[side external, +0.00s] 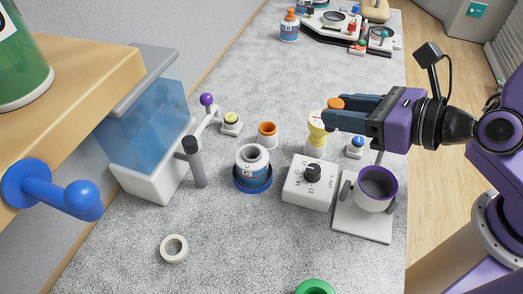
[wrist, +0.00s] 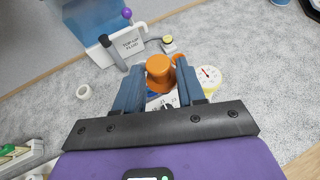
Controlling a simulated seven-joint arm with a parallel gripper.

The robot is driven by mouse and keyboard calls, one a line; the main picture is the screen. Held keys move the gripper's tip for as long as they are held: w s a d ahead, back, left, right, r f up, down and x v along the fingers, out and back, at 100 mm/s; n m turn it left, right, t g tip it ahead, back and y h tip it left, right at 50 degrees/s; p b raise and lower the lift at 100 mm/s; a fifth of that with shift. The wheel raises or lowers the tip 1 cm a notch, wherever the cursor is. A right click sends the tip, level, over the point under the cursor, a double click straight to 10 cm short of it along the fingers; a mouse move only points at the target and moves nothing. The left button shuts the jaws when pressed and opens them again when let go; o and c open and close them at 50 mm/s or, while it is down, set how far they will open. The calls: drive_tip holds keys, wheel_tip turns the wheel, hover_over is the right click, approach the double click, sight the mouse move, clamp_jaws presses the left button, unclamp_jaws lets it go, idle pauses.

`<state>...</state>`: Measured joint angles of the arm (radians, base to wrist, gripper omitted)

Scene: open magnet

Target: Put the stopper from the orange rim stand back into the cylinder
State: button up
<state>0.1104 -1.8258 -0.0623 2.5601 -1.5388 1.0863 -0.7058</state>
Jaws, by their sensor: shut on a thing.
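My gripper (side external: 331,111) is raised above the table, its fingers pointing left and shut on an orange stopper (side external: 336,103). In the wrist view the stopper (wrist: 159,72), with a wide flange and narrower top, sits between the two fingertips (wrist: 158,84). The orange rim stand (side external: 268,134) is on the table to the left of my gripper; its open top looks empty. What looks like the cylinder (side external: 252,166), white with a blue label and an open top, stands upright in a blue base, below and left of my gripper. In the wrist view the stopper and fingers mostly hide it.
A yellow gauge (side external: 316,138) stands just beside my fingertips. A white dial box (side external: 308,183) and a purple-rimmed cup on a stand (side external: 375,190) are nearby. A blue tank (side external: 145,125), a grey post (side external: 194,162) and a white ring (side external: 174,249) lie left.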

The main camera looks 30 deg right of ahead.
drive_tip(key=s+n+y, duration=0.1)
hover_over(261, 158)
drive_tip(key=shift+g, duration=0.3)
wheel_tip(261, 158, down, 9)
drive_tip(key=shift+r, duration=0.1)
drive_tip(key=shift+f, duration=1.7)
drive_tip(key=shift+f, duration=0.1)
drive_tip(key=o, duration=1.1)
drive_tip(key=shift+s+r, duration=0.15)
drive_tip(key=shift+r, duration=0.05)
drive_tip(key=v, duration=1.1)
drive_tip(key=shift+s+d, duration=0.25)
drive_tip(key=shift+d, duration=0.05)
